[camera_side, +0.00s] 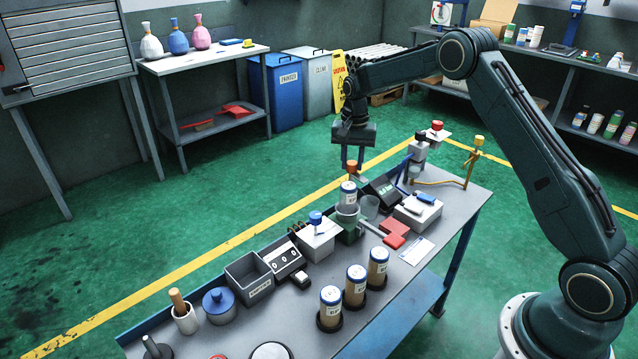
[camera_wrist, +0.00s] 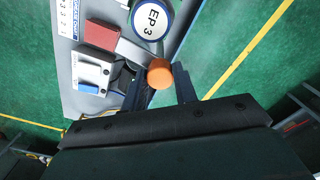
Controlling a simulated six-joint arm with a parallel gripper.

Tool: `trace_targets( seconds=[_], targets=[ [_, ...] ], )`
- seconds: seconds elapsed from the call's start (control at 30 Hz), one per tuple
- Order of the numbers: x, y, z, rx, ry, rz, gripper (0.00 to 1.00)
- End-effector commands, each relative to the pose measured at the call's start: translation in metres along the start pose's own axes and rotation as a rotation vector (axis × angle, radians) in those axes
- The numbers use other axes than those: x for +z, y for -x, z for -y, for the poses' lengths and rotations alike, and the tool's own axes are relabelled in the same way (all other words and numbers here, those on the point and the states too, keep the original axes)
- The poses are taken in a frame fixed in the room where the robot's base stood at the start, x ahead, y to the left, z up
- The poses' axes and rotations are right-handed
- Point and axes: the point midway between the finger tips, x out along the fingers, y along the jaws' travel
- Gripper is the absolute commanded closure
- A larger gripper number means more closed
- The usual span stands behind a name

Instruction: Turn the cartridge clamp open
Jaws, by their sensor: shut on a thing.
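My gripper (camera_side: 352,163) points down over the bench and its fingers are shut on the orange knob (camera_side: 352,170), which I take to be the handle of the cartridge clamp. In the wrist view the orange knob (camera_wrist: 160,73) sits between the fingertips. A white-labelled cartridge (camera_side: 348,195) stands upright beside the knob, in a grey collar on a green base (camera_side: 349,234). Its round top, marked "EP 3" (camera_wrist: 152,17), shows in the wrist view. The clamp's lower parts are largely hidden, so I cannot tell how far it is turned.
Three brown cartridges (camera_side: 355,286) stand in dark holders at the bench front. A grey bin (camera_side: 249,279) stands left.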

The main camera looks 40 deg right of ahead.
Motion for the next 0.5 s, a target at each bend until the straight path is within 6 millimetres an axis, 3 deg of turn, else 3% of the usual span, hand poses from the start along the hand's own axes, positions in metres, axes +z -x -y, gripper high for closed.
trace_targets(
  seconds=[0.5],
  targets=[
    [-0.0003, 0.0018, 0.0003, -0.001, 0.492, -0.002, 0.94]
  ],
)
